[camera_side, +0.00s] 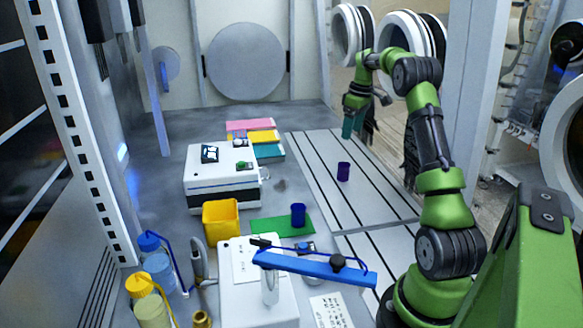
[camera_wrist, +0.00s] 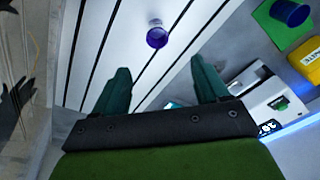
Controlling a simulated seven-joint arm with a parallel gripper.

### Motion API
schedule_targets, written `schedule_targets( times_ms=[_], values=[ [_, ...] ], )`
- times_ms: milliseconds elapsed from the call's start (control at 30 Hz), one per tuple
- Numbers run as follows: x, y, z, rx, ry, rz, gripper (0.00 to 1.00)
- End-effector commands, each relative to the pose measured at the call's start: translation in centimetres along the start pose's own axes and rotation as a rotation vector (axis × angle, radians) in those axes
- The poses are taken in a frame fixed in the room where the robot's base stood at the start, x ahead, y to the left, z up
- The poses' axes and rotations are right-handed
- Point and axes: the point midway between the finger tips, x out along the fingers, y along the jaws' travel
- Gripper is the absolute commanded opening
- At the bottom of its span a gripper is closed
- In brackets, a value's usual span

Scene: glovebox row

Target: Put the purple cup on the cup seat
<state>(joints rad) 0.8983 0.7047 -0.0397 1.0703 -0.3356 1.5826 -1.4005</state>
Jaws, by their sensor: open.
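The purple cup (camera_side: 343,171) stands upright on the pale slotted plate (camera_side: 318,182). In the wrist view the purple cup (camera_wrist: 157,37) lies beyond my fingertips, near the top middle. My gripper (camera_side: 347,134) is above the far part of the plate, behind the cup and apart from it. In the wrist view its two teal fingers (camera_wrist: 160,64) are spread with nothing between them. A flat green mat (camera_side: 268,228) lies left of the plate with a blue cup (camera_side: 298,215) on it. I cannot tell for sure whether this mat is the cup seat.
A yellow bin (camera_side: 221,221) and a white instrument box (camera_side: 222,181) stand left of the plate. Coloured flat pieces (camera_side: 262,137) lie behind. Bottles (camera_side: 155,262) and a white device with a blue arm (camera_side: 314,268) are in front. The plate around the purple cup is clear.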

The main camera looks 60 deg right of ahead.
Motion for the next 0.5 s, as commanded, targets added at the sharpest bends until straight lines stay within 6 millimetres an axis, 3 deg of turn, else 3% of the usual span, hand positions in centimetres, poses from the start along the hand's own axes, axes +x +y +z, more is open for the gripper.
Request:
schedule_targets(
  times_ms=[67,167,233,367,500],
  values=[
    [-0.3,1.5,-0.2,-0.13,-0.001,-0.002,0.74],
    [-2.2,1.5,-0.9,-0.283,0.009,0.008,0.74],
    [-2.4,1.2,-0.8,-0.351,0.007,-0.006,0.74],
    [-1.9,0.9,-0.8,-0.412,0.005,-0.021,0.74],
    [0.3,0.8,-0.8,-0.42,0.005,-0.023,0.74]
  ],
)
